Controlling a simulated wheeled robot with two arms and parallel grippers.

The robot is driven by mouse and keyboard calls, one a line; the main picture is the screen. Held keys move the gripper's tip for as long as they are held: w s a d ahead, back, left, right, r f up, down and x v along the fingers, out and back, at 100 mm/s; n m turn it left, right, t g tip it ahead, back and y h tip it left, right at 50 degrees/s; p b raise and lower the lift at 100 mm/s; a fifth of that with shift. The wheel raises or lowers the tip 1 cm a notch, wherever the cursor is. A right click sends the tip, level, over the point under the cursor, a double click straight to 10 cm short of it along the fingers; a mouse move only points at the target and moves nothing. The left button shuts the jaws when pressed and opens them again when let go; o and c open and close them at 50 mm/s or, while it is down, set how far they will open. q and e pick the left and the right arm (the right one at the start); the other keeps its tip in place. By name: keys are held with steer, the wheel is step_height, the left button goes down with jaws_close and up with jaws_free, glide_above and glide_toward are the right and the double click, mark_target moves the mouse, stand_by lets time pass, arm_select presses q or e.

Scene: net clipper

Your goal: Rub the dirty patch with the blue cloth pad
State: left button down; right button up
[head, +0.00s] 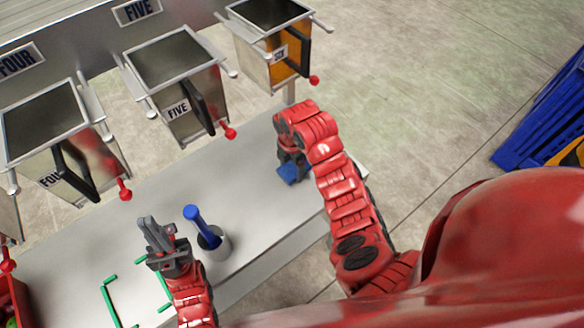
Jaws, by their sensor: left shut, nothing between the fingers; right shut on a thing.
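The blue cloth pad (288,172) shows at the end of my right gripper (289,168), low over the far right part of the grey table. The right gripper is shut on it. The arm hides part of the pad, and I cannot tell whether the pad touches the table. I cannot make out the dirty patch; it may be under the pad or the arm. My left gripper (152,232) is shut and empty, above the table to the left of a cup.
A grey cup (218,246) holds a blue-handled tool (196,218) beside my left gripper. Green strips (108,298) mark the near left table (150,205). Metal bins labelled FOUR, FIVE (175,80) and SIX (270,45) line the back. A blue crate (540,110) stands at right.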

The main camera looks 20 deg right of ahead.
mark_target(292, 169)
steer(key=shift+r+p, duration=2.6)
steer(key=shift+r, duration=0.3)
step_height(292, 169, up, 3)
steer(key=p, duration=0.3)
steer(key=shift+r, duration=0.1)
